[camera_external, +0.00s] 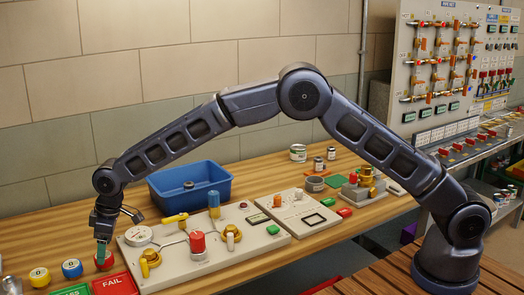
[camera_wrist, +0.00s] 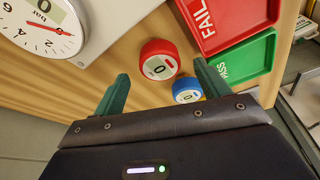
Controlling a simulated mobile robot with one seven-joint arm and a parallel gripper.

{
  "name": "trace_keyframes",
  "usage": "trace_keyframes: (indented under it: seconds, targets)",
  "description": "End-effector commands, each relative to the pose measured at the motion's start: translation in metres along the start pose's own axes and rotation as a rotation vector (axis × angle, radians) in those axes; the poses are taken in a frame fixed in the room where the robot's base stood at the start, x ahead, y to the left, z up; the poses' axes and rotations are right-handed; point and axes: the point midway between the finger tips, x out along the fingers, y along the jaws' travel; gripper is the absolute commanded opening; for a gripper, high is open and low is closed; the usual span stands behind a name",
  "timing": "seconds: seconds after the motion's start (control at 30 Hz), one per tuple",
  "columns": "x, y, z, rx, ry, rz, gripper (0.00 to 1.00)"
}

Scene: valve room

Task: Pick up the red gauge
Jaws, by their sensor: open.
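The red gauge (camera_wrist: 159,60) is a short round puck with a red rim and a pale dial reading 0. It lies on the wooden table, ahead of and between the green fingers of my gripper (camera_wrist: 161,84) in the wrist view. The fingers are open, with nothing held. In the external view my gripper (camera_external: 103,246) points down at the far left, over the red gauge (camera_external: 104,264), whose top is partly hidden by the fingers. I cannot tell whether the fingers touch it.
A blue gauge (camera_wrist: 187,90) sits close by the red one, partly behind a finger. A yellow gauge (camera_external: 39,276) is farther left. The red FAIL tray (camera_external: 113,286) and green PASS tray (camera_wrist: 243,62) lie nearby. A pale valve panel (camera_external: 160,265) stands right; a blue bin (camera_external: 165,203) is behind.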

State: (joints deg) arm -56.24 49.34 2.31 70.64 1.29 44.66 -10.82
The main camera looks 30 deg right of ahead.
Motion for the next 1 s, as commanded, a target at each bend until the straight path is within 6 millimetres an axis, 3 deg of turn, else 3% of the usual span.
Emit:
trace_keyframes:
  seconds: [0.3, 0.6, 0.87, 1.0]
  targets:
    - [0.042, -0.001, 0.003, 0.0, -0.003, -0.001, 0.75]
    - [0.047, 0.0, 0.002, 0.001, -0.001, 0.0, 0.75]
    - [0.047, 0.0, 0.002, 0.0, -0.002, 0.0, 0.24]
    - [0.047, 0.0, 0.002, 0.0, -0.001, 0.0, 0.21]
